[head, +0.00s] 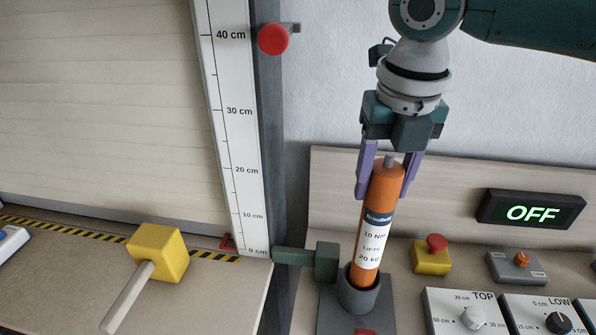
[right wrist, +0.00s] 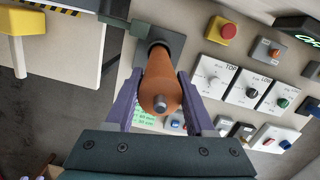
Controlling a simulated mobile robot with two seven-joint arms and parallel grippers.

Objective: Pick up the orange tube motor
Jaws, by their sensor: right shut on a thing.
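The orange tube motor (head: 385,195) stands nearly upright, leaning slightly, with its lower end in a dark grey round socket (head: 357,292). A white label with a blue band faces the head camera. My right gripper (head: 389,184) comes from above, with its purple fingers on either side of the motor's upper part, shut on it. In the right wrist view the motor (right wrist: 160,85) lies between the two purple fingers (right wrist: 158,112), its top end toward the camera. The motor's bottom is hidden inside the socket. My left gripper is not in view.
A control panel with a red-and-yellow button (head: 432,257), knobs (head: 474,317) and a lit OFF sign (head: 533,211) is right of the motor. A yellow-headed mallet (head: 158,254) lies on the left bench. A ruler post (head: 235,130) stands behind left.

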